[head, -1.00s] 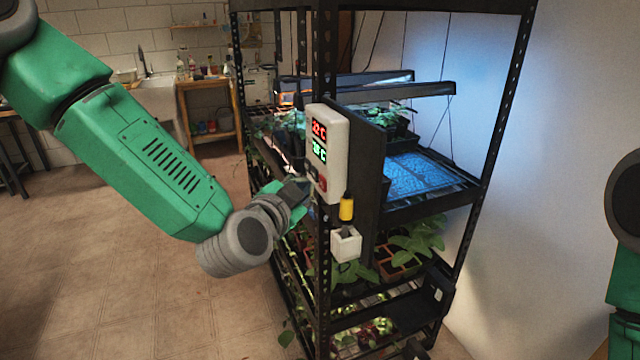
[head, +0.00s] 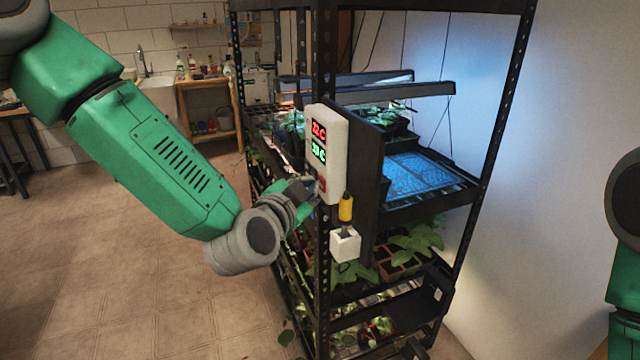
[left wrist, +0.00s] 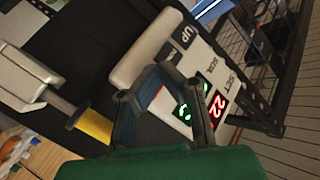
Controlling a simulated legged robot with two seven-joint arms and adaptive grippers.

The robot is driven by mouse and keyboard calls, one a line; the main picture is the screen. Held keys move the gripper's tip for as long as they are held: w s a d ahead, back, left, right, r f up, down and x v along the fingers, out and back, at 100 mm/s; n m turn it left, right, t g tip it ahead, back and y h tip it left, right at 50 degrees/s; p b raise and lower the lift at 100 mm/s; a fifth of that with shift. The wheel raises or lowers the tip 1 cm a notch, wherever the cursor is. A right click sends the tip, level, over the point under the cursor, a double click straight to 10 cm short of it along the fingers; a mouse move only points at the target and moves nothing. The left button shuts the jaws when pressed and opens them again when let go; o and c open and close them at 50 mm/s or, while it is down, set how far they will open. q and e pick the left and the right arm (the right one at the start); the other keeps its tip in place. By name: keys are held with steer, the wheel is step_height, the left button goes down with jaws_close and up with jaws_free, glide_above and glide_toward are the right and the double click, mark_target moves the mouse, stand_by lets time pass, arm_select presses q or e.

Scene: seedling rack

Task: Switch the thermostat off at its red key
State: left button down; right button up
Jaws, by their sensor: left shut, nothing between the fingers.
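The thermostat (head: 339,150) is a white upright box on the rack's front post, with a lit red readout above a lit green one. Its red key (head: 322,184) shows low on its face, partly behind my fingers. My left gripper (head: 311,188) is shut and empty, its tips at the thermostat's lower face beside the red key; I cannot tell whether they touch. My right gripper is out of view.
The black metal rack (head: 325,60) holds seedlings and a blue-lit tray (head: 418,172). The floor (head: 120,290) at left is clear.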

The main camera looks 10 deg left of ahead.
arm_select(q)
steer(key=shift+d, duration=0.1)
stand_by(0.3)
steer(key=shift+s+a, duration=0.3)
steer(key=shift+a, duration=0.2)
steer(key=s+a, duration=0.3)
steer(key=a, duration=0.2)
steer(key=shift+s, duration=0.2)
stand_by(0.3)
